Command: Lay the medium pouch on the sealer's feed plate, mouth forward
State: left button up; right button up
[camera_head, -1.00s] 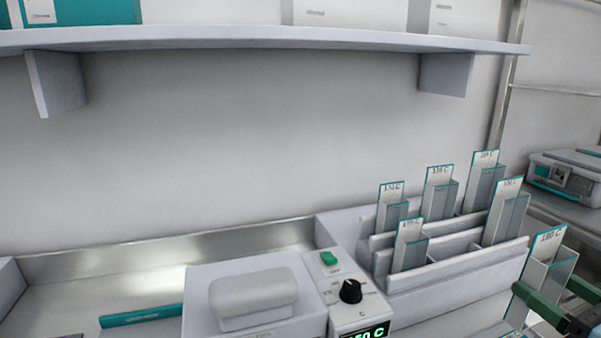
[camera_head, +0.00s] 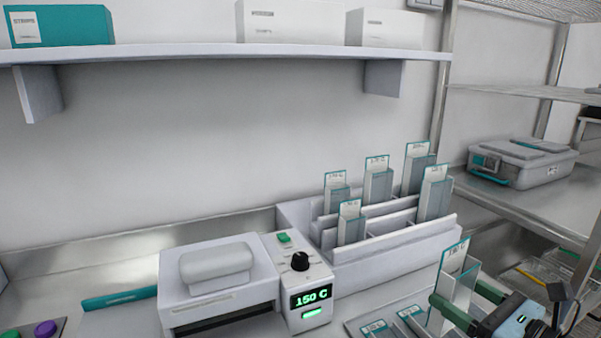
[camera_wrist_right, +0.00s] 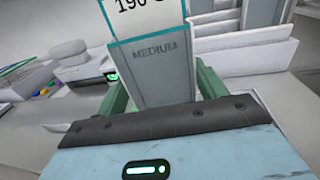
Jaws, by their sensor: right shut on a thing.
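The medium pouch (camera_head: 463,291), grey with a teal-edged white strip, stands upright in my right gripper (camera_head: 456,304), which is shut on it. In the right wrist view the pouch (camera_wrist_right: 160,72) reads MEDIUM, and its strip shows a partly cut-off temperature number. The pouch is held in front of the rack's right end, apart from it. The sealer (camera_head: 218,257) stands to the left, with a dark front slot and a display reading 150 C. Its feed plate cannot be made out at the bottom edge. My left gripper is not in view.
A rack (camera_head: 385,243) holds several upright pouches right of the sealer. More pouches (camera_head: 411,318) lie flat near the front. A teal bar (camera_head: 118,298) lies left of the sealer. A shelf (camera_head: 200,60) with boxes hangs above. A grey case (camera_head: 521,163) sits on the right shelving.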

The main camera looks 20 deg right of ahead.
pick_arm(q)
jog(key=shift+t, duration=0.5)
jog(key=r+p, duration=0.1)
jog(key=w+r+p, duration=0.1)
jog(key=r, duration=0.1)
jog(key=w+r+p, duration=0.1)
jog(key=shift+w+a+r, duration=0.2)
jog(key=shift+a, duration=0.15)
pick_arm(e)
jog(key=a+f+n+g+y, duration=0.1)
jog(key=a+f+n+y, duration=0.2)
jog(key=a, duration=1.4)
notch_tip(320, 180, down, 2)
jog(key=shift+w+f+y, duration=0.1)
jog(key=shift+w+y, duration=0.25)
jog(key=shift+y, duration=0.55)
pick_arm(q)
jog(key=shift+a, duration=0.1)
pick_arm(e)
jog(key=shift+a, duration=0.1)
